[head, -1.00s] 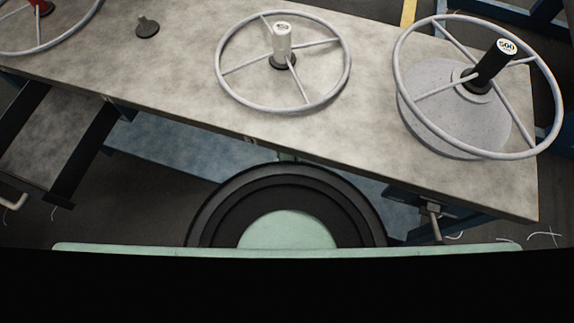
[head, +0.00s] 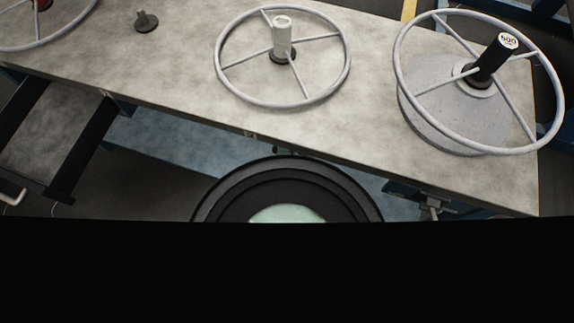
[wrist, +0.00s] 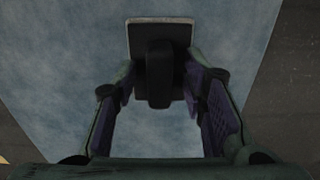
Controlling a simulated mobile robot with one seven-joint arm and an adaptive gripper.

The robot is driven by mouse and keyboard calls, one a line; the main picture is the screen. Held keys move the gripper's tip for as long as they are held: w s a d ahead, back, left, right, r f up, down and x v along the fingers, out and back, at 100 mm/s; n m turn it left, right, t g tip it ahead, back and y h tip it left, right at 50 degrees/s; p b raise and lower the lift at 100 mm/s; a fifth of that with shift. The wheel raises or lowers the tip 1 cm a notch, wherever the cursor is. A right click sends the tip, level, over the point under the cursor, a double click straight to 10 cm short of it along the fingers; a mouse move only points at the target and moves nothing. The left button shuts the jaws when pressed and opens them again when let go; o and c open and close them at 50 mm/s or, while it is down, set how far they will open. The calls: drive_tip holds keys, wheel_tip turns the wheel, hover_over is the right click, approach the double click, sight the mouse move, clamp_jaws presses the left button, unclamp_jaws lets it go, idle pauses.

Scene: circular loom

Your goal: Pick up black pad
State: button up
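The black pad (wrist: 160,40) shows in the wrist view as a dark, roughly square block with a light far edge and a raised dark grip along its middle. It is over a pale blue surface (wrist: 70,70). My gripper (wrist: 160,80) is open, with one finger on each side of the pad's near part. The raised grip lies between the fingertips. I cannot tell whether either finger touches it. I cannot make out the pad or my gripper in the head view.
A grey worktop (head: 190,75) carries spoked wheels, one around a white post (head: 282,37) and one around a black post (head: 490,60) over a grey drum. A small dark knob (head: 146,22) stands at the back left. A blue lower shelf (head: 170,145) runs under the worktop.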

clamp_jaws()
drive_tip(key=shift+r, duration=0.1)
idle(0.5)
